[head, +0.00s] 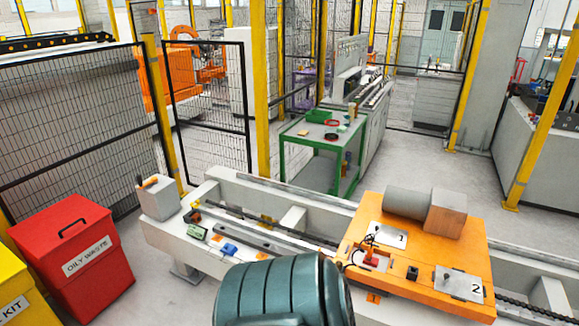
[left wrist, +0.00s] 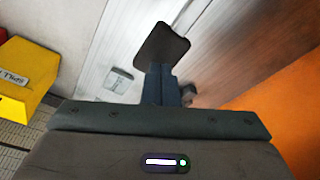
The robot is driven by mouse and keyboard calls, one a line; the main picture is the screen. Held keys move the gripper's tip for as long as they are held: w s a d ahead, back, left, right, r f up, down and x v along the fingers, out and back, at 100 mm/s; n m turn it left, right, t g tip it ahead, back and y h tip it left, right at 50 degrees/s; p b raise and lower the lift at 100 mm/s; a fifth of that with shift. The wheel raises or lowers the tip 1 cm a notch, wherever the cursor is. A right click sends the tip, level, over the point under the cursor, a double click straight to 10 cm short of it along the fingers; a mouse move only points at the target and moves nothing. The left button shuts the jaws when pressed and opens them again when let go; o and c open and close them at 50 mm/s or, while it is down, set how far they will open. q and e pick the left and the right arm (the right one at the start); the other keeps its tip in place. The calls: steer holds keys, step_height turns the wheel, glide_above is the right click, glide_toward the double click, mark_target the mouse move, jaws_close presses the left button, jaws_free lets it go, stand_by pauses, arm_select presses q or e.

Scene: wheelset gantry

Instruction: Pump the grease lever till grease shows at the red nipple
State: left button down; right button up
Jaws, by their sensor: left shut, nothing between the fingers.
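An orange carriage (head: 440,240) sits on the pale gantry beam at the right of the head view. A small red part (head: 373,258), which may be the red nipple, is on its near left side, with a thin dark piece above it. I cannot make out grease there. A grey box (head: 158,201) with an orange-tipped handle (head: 149,182) stands at the beam's left end; whether this is the grease lever I cannot tell. My left gripper (left wrist: 162,45) is shut and empty over the pale beam, with orange at its right. My teal arm hides part of the beam. The right gripper is out of view.
A red oily-waste bin (head: 76,255) and a yellow bin (head: 22,296) stand at the left. A green cart (head: 312,150) is behind the beam. Small green (head: 197,232) and blue (head: 230,249) items lie on the beam. Mesh fencing (head: 75,120) stands at back left.

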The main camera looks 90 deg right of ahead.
arm_select(q)
steer(key=shift+s+b+x, duration=0.15)
steer(key=shift+s+x, duration=0.05)
steer(key=shift+x, duration=0.7)
steer(key=shift+s+b+x, duration=0.15)
steer(key=shift+x, duration=0.7)
steer(key=shift+s+b+x, duration=0.15)
steer(key=shift+s+x, duration=0.05)
steer(key=shift+x, duration=0.7)
steer(key=shift+w+p+v, duration=0.25)
steer(key=shift+p+v, duration=0.65)
steer(key=shift+v, duration=0.4)
steer(key=shift+r, duration=0.35)
step_height(320, 180, up, 4)
steer(key=shift+w+r, duration=0.1)
steer(key=shift+v, duration=0.75)
steer(key=shift+w, duration=0.1)
